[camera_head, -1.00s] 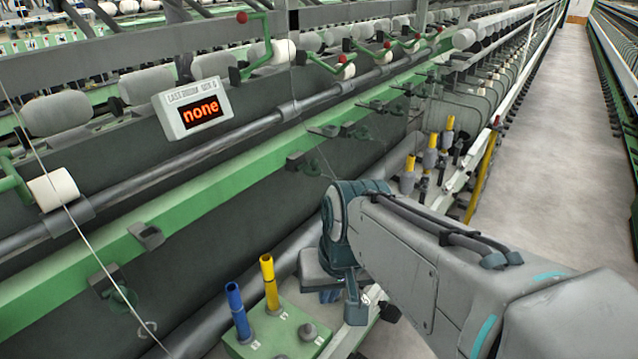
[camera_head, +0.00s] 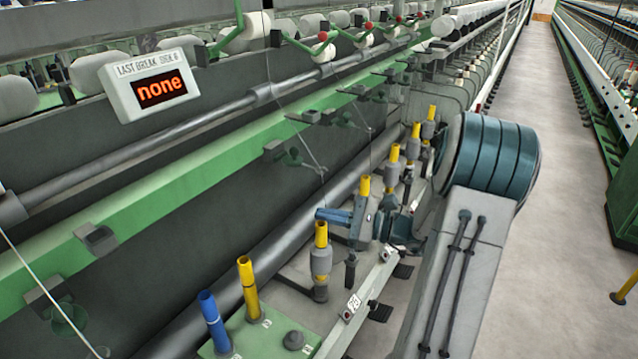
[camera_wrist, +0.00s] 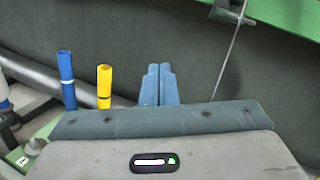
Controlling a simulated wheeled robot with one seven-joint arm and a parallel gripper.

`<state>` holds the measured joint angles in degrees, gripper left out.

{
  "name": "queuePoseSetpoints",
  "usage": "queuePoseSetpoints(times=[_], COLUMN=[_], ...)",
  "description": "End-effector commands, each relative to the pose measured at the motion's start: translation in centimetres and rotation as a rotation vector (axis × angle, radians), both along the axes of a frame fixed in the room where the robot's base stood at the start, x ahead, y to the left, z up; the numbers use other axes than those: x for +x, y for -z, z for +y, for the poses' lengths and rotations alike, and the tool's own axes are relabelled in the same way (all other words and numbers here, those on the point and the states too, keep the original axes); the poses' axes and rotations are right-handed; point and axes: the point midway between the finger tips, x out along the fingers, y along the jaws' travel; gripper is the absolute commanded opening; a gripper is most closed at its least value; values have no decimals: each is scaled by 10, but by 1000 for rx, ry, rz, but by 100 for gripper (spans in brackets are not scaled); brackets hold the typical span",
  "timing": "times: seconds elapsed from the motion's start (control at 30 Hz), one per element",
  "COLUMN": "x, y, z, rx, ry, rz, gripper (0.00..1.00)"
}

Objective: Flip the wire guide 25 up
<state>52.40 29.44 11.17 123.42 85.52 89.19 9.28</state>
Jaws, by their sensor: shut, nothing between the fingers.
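Dark wire guides with hooks line the green rail. One wire guide (camera_head: 278,151) is at mid rail, above and left of my gripper; a thin yarn slants down from it. A nearer one (camera_head: 97,238) is at the left. I cannot read a number on either, so I cannot tell which is 25. A small tag (camera_head: 352,306) on the front rail seems to read 25. My gripper (camera_head: 322,214) has its blue fingers together, pointing left over the spindles, below the rail and touching no guide. In the wrist view the shut fingers (camera_wrist: 158,84) are empty; a guide (camera_wrist: 231,13) with a yarn shows upper right.
Yellow-topped spindles (camera_head: 320,262) stand in a row below the rail, close to my gripper. A blue tube (camera_head: 213,320) and a yellow tube (camera_head: 248,287) stand on a green block. A display (camera_head: 150,80) reads "none".

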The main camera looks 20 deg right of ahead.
Motion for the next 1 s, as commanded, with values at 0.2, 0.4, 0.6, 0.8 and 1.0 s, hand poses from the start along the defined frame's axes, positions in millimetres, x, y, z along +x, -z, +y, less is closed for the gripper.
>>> queuePoseSetpoints(times=[0.2,0.4,0.6,0.8,1.0], x=[10,17,44,78,87], y=[14,12,3,-8,-32], z=[-67,-75,-54,-29,-18], rx=[188,224,224,223,220], ry=[200,238,235,234,239], rz=[-44,-57,-57,-57,-59], gripper=[0,0,0,0,0])
